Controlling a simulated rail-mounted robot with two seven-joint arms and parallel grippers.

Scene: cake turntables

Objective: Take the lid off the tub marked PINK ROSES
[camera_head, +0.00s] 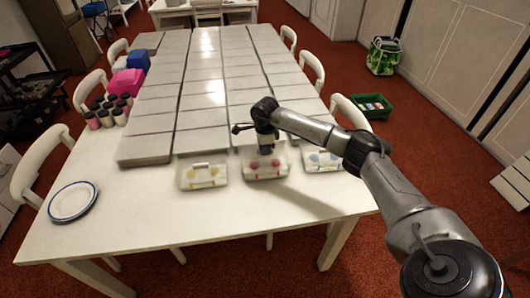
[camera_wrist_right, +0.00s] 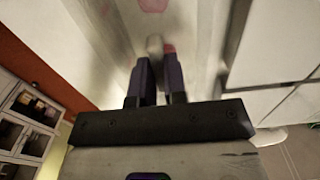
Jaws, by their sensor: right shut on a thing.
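Three white tubs with lids stand in a row at the table's near edge. The middle tub (camera_head: 266,172) has pink marks on its lid, the left tub (camera_head: 203,176) yellow ones and the right tub (camera_head: 322,160) blue ones. I cannot read any lettering. My right gripper (camera_head: 266,150) points down at the far part of the middle tub. In the right wrist view its fingers (camera_wrist_right: 159,62) are shut on the pale lid handle (camera_wrist_right: 154,43), between pink marks. I cannot tell whether the lid is raised. My left gripper is not in view.
Flat grey panels (camera_head: 200,100) cover most of the white table (camera_head: 180,215). A blue-rimmed plate (camera_head: 73,201) lies at the near left. Chairs surround the table.

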